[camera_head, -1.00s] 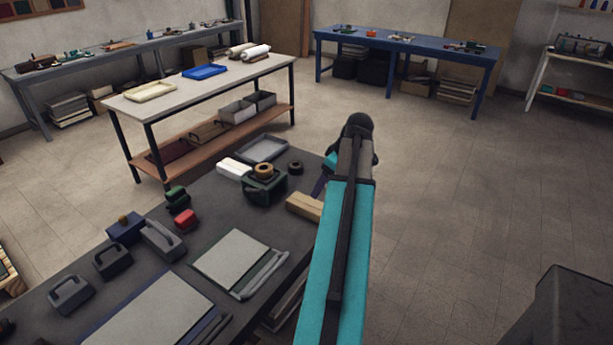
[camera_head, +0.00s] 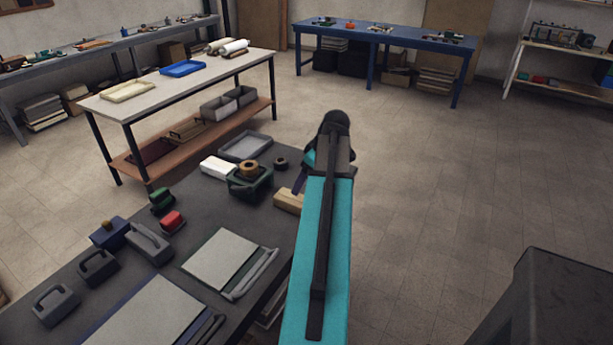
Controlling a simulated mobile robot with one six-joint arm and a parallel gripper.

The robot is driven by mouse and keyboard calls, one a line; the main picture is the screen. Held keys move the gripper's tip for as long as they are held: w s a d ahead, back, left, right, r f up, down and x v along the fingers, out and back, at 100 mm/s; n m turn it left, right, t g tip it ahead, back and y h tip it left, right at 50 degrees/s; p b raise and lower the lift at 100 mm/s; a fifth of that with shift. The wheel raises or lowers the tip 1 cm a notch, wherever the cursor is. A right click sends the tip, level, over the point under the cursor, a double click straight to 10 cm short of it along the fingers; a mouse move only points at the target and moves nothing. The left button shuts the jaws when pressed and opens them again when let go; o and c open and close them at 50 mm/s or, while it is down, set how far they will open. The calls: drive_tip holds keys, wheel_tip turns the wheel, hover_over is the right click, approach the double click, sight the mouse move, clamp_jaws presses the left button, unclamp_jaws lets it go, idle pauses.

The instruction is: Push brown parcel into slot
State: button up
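A tan-brown block, which looks like the brown parcel (camera_head: 287,202), lies at the right edge of the dark workbench (camera_head: 190,262). My teal arm reaches away past the bench's right side. Its far joint hides what lies behind. A small purple part, perhaps the tip of my gripper (camera_head: 299,181), shows just above and behind the parcel's right end. I cannot tell whether it touches the parcel. The rest of the gripper is hidden by my arm, so its opening does not show. I cannot make out a slot for certain.
Near the parcel stand a dark green holder with a brown roll (camera_head: 250,177), a small black cylinder (camera_head: 281,162), a white block (camera_head: 218,166) and a grey tray (camera_head: 246,147). A flat grey board (camera_head: 222,260) lies nearer. Open floor (camera_head: 440,200) is to the right.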

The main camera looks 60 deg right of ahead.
sight(287, 195)
drive_tip(key=shift+p+x, duration=1.35)
drive_tip(key=shift+x, duration=4.7)
drive_tip(key=shift+c, duration=0.6)
drive_tip(key=c, duration=1.3)
drive_tip(key=shift+w+b, duration=0.4)
drive_tip(key=shift+w, duration=1.05)
drive_tip(key=shift+w, duration=0.25)
drive_tip(key=shift+w, duration=2.15)
